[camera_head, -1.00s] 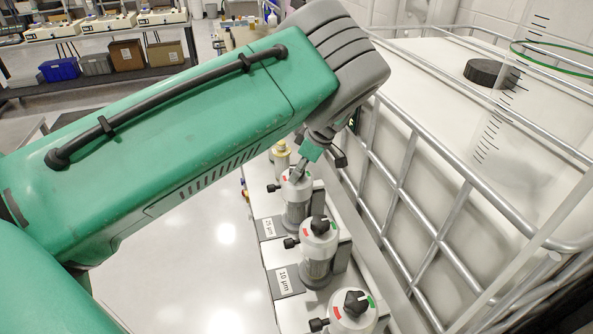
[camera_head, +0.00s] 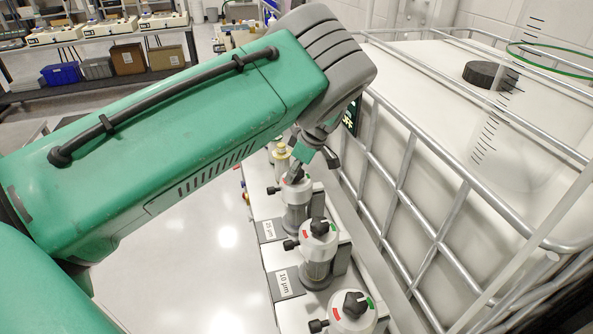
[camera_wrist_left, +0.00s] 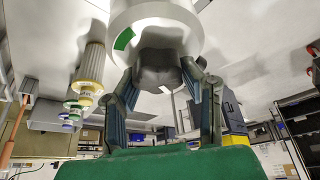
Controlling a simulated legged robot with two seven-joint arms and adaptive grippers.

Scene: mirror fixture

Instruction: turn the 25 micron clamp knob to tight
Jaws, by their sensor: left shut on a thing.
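The 25 micron filter housing (camera_head: 296,216) stands upright beside its "25 µm" label (camera_head: 268,230), with a white cap on top. My left gripper (camera_head: 295,172) comes down on that cap from above. In the left wrist view my left gripper (camera_wrist_left: 158,82) has its two fingers on either side of the dark clamp knob (camera_wrist_left: 160,68), shut on it. A green mark (camera_wrist_left: 123,39) shows on the white cap at the knob's left. In the head view the gripper mostly hides the knob, so its pointing direction is unclear. My right gripper is in neither view.
The 10 micron housing (camera_head: 318,257) with a black knob stands just nearer, and another knobbed housing (camera_head: 352,309) nearer still. A caged white tank (camera_head: 440,110) borders the row on the right.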

